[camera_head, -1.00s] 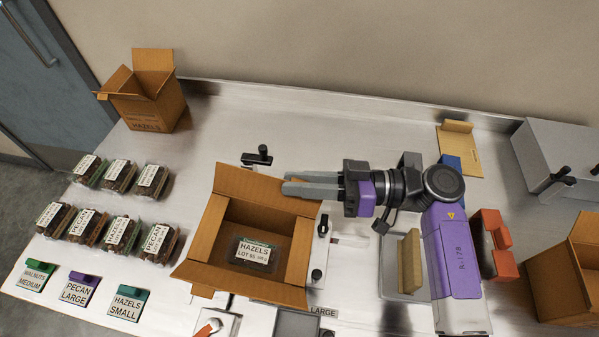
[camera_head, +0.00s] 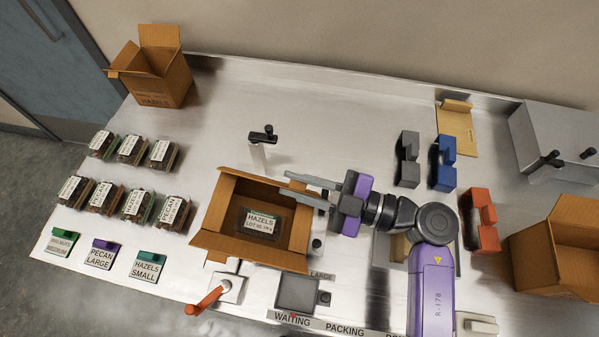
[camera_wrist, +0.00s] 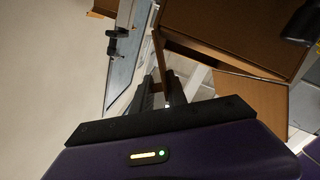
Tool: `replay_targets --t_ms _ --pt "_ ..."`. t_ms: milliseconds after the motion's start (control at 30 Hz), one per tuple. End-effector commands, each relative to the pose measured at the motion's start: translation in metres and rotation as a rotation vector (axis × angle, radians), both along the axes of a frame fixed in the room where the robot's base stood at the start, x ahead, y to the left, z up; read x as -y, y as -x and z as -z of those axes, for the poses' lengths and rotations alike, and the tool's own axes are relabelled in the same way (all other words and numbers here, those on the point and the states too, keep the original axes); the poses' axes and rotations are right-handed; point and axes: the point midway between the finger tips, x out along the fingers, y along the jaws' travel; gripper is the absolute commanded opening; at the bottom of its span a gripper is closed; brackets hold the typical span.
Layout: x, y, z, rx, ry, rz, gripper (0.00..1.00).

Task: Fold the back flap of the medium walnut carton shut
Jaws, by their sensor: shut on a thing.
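The open brown carton (camera_head: 282,259) stands mid-table; no walnut label shows on it. A clear tray labelled HAZELS (camera_head: 261,225) lies inside. Its front and left flaps (camera_head: 210,212) spread outward. The back flap (camera_head: 250,180) is at the far side and appears raised, not folded over the opening. My gripper (camera_head: 288,183) reaches in from the right at the carton's back edge. In the wrist view, its two dark fingers (camera_wrist: 162,92) are shut on the thin brown edge of the flap (camera_wrist: 158,62). The fingers partly hide the flap's right end.
A black-topped post (camera_head: 263,135) stands close behind the carton. An orange-handled lever (camera_head: 208,300) and a grey pad (camera_head: 297,294) sit in front. Several filled trays (camera_head: 133,203) are at left. Grey, blue and orange blocks (camera_head: 481,220) stand at right. The back middle is clear.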

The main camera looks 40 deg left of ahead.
Motion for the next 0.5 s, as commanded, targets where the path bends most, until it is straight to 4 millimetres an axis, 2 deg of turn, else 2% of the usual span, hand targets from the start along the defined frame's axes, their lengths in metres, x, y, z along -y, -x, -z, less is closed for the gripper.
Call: replay_targets --t_ms 500 --pt "0.008 0.019 0.017 0.363 -0.225 0.099 0.00"
